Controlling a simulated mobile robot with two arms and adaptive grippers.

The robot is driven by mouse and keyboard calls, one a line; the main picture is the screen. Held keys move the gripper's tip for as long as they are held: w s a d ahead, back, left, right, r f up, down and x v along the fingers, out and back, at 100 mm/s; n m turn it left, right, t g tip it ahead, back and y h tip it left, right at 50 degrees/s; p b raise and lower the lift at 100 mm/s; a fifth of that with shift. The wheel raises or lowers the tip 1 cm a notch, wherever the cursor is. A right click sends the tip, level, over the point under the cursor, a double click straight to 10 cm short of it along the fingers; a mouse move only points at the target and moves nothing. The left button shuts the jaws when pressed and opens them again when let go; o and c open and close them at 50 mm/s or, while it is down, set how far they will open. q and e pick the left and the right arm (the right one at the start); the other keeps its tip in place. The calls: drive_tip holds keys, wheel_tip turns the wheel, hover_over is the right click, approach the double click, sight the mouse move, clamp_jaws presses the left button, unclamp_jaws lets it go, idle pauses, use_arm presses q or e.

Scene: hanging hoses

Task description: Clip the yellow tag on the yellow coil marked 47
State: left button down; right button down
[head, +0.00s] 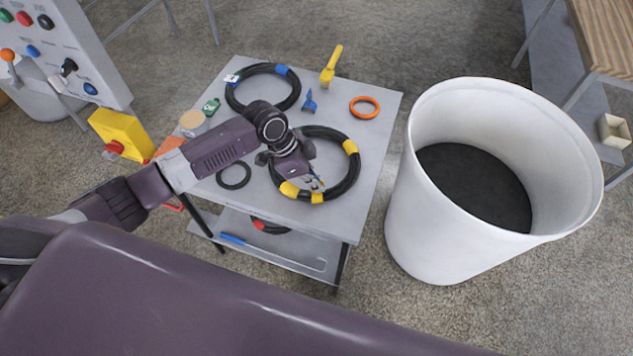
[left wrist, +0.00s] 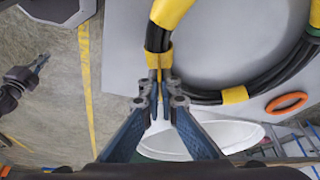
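The yellow-banded black coil (head: 345,180) lies at the table's right front; it fills the upper right of the left wrist view (left wrist: 210,98). My left gripper (head: 313,184) is over its front part. In the left wrist view its fingertips (left wrist: 159,84) are close together on a small yellow piece, the yellow tag (left wrist: 158,61), with the black hose passing at it. The tag also shows beside the fingers in the head view (head: 317,198). I cannot tell whether it is fastened. No number 47 is readable. My right gripper (left wrist: 38,64) appears small at the left wrist view's left edge; its fingers are unclear.
On the table (head: 375,110) are a blue-banded coil (head: 233,99), an orange ring (head: 375,107), a small black ring (head: 222,181), a yellow tool (head: 329,70) and a blue piece (head: 309,101). A large white bin (head: 420,220) stands right; a control panel (head: 70,35) stands left.

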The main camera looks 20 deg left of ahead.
use_arm(q)
drive_tip(key=c, duration=2.1)
unclamp_jaws()
